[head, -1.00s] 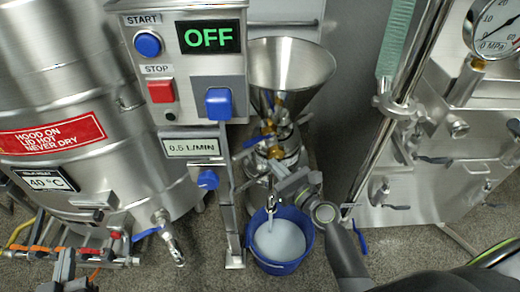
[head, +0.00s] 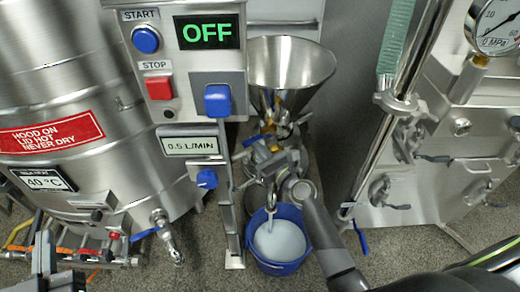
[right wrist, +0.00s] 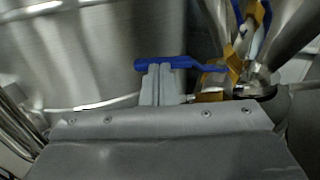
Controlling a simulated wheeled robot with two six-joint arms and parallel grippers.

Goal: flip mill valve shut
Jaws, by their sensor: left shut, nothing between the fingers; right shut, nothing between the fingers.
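The mill valve's blue lever (right wrist: 165,63) sticks out to the left from a brass body (right wrist: 232,75) below the funnel in the right wrist view. In the head view a small part of the lever (head: 251,141) shows beside the funnel's outlet. My right gripper (head: 258,153) is shut and empty, right at the lever. In the right wrist view its fingertips (right wrist: 160,80) lie just under the lever; I cannot tell whether they touch. My left gripper (head: 45,250) is shut and empty at the lower left. My right arm hides much of the mill's lower body.
A steel funnel (head: 290,70) stands above the mill. A control box (head: 190,62) reads OFF. A blue bucket (head: 282,262) with pale liquid stands below. A large steel tank (head: 60,120) is at left, and a steel machine (head: 440,180) at right.

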